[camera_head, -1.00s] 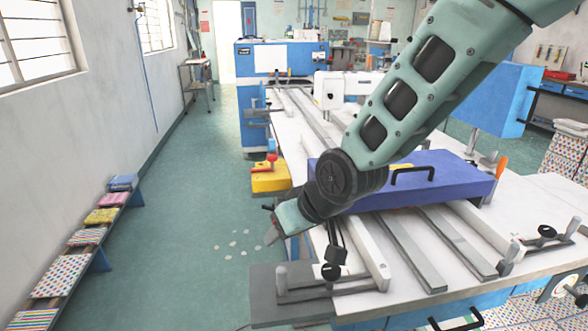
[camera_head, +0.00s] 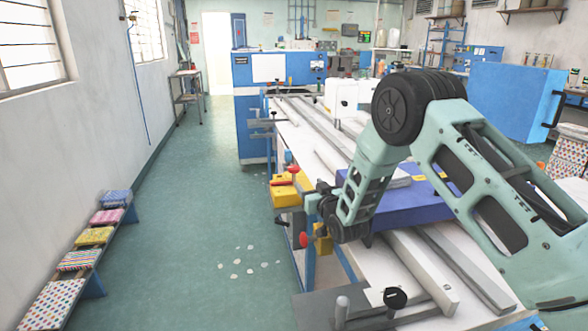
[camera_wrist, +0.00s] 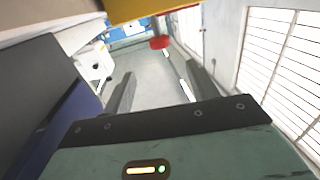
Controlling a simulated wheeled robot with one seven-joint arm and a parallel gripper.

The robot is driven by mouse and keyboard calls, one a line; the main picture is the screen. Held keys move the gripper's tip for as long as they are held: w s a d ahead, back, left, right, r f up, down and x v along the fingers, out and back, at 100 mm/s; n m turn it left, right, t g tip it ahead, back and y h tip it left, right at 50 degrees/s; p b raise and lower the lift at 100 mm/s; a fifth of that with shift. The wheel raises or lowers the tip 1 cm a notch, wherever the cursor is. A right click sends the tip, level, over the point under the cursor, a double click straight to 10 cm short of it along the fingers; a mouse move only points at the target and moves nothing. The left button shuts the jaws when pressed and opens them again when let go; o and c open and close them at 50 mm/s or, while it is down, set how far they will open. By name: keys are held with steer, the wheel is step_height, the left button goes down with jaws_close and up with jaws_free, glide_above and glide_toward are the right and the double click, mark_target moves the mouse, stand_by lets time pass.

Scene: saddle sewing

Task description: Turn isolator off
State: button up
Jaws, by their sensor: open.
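I cannot tell which fitting is the isolator. In the head view a yellow box (camera_head: 288,194) with a red handle (camera_head: 293,169) on top sits at the left edge of the long table. A smaller yellow part (camera_head: 322,241) with a red knob (camera_head: 303,240) shows nearer, just below my wrist. My gripper (camera_wrist: 160,73) is open and empty. In the wrist view a red knob (camera_wrist: 160,42) shows beyond and between the fingertips, under a yellow body (camera_wrist: 155,9). No contact is visible. In the head view my wrist partly hides the table edge and the fingers are hard to make out.
The long white table (camera_head: 312,141) carries rails and a purple-blue block (camera_head: 405,208) beside my arm. A blue cabinet (camera_head: 250,125) stands behind. A low bench (camera_head: 92,262) with patterned stacks lines the left wall.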

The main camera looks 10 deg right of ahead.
mark_target(296, 171)
steer(key=w, duration=0.4)
steer(key=w+a+p, duration=0.1)
steer(key=w, duration=0.4)
steer(key=w+a, duration=0.1)
steer(key=w, duration=0.3)
steer(key=shift+w+p, duration=0.15)
steer(key=shift+p, duration=0.2)
steer(key=shift+a, duration=0.1)
jaws_close()
